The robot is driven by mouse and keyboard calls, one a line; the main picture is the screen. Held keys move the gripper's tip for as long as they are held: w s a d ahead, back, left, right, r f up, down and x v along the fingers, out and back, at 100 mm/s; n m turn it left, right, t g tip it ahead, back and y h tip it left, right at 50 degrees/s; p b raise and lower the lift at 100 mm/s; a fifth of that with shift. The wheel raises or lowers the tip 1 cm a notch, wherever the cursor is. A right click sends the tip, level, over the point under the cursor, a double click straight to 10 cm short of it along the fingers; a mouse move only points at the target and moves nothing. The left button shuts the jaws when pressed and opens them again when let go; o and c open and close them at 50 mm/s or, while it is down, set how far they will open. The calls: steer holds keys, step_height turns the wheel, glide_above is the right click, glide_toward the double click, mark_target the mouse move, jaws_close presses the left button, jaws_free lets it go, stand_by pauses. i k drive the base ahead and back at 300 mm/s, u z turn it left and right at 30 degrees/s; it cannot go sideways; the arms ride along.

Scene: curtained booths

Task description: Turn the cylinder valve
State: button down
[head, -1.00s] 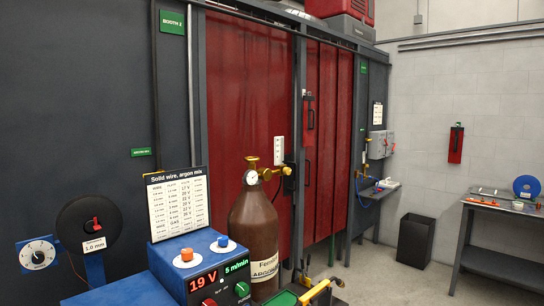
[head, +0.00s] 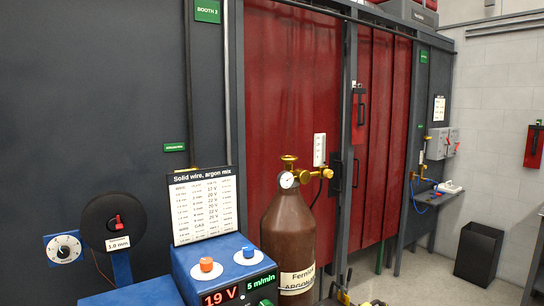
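A brown gas cylinder (head: 287,232) stands upright in front of the red curtain, right of the blue welding machine. Its brass valve with a round handwheel (head: 289,159) sits on top. A small round gauge (head: 287,180) and a brass regulator (head: 314,174) are at the valve. The cylinder's label (head: 297,281) is partly readable, and its foot is cut off by the picture's lower edge. I cannot tell how far the valve is turned. My gripper is not in view.
The blue welding machine (head: 214,261) with lit displays and knobs stands left of the cylinder, a settings chart (head: 203,205) behind it. A wire spool (head: 113,222) is farther left. Red curtains (head: 293,93) hang behind. A dark bin (head: 478,249) stands on open floor at right.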

mark_target(288, 159)
steer(key=k, duration=1.65)
steer(key=z, duration=0.85)
steer(key=i, duration=5.6)
